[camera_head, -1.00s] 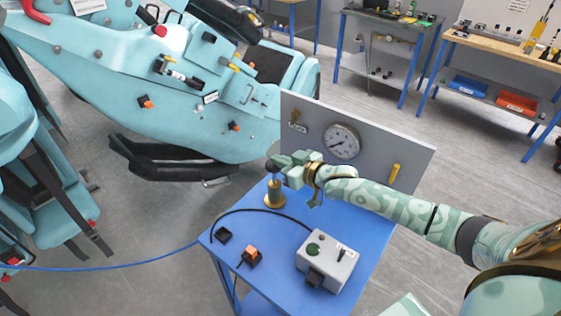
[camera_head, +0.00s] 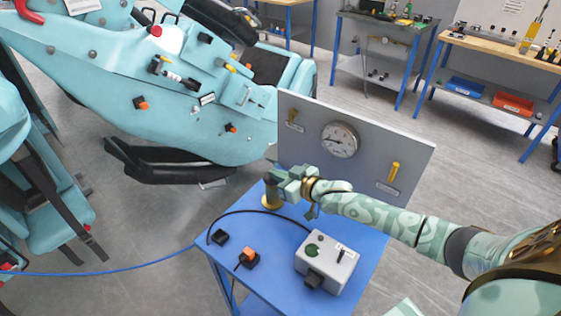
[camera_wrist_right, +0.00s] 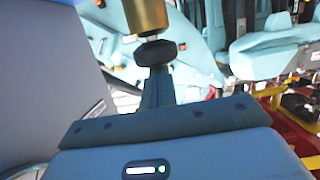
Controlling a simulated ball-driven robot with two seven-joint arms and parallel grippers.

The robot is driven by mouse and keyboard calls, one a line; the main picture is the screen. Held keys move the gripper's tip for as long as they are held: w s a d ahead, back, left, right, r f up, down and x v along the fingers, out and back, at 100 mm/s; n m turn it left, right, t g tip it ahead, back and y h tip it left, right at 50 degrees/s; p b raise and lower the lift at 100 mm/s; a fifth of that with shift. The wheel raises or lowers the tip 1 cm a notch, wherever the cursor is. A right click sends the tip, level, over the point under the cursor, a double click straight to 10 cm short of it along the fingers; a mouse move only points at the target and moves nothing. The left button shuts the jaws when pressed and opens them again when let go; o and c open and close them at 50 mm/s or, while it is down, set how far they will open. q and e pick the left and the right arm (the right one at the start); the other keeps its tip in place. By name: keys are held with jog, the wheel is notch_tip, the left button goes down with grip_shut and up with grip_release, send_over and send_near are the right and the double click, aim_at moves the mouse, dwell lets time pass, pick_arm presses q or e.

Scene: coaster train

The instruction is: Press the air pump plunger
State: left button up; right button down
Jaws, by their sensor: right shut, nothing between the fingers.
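The air pump stands on the blue table, its brass body (camera_head: 271,201) upright in front of the gauge panel. My right gripper (camera_head: 278,178) is shut and empty, at the top of the pump in the head view. In the right wrist view the black plunger knob (camera_wrist_right: 155,53) sits close against the end of the brass body (camera_wrist_right: 148,14). The tip of my right gripper (camera_wrist_right: 157,84) appears to touch the knob. Little or no plunger rod shows between knob and body. My left gripper is not in view.
A grey panel with a round pressure gauge (camera_head: 340,139) and a yellow handle (camera_head: 394,171) stands behind the pump. A grey control box (camera_head: 326,262) and an orange-topped switch (camera_head: 248,257) are on the blue table (camera_head: 280,236). A black hose curves across it.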

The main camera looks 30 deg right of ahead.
jog(key=s+d+r+p, duration=0.3)
jog(key=s+r+p, duration=0.2)
jog(key=s, duration=0.4)
jog(key=shift+r+p, duration=0.35)
jog(key=shift+r, duration=0.35)
jog(key=shift+s+d, duration=0.1)
dwell(1.4)
notch_tip(320, 180, up, 6)
jog(key=shift+f, duration=0.25)
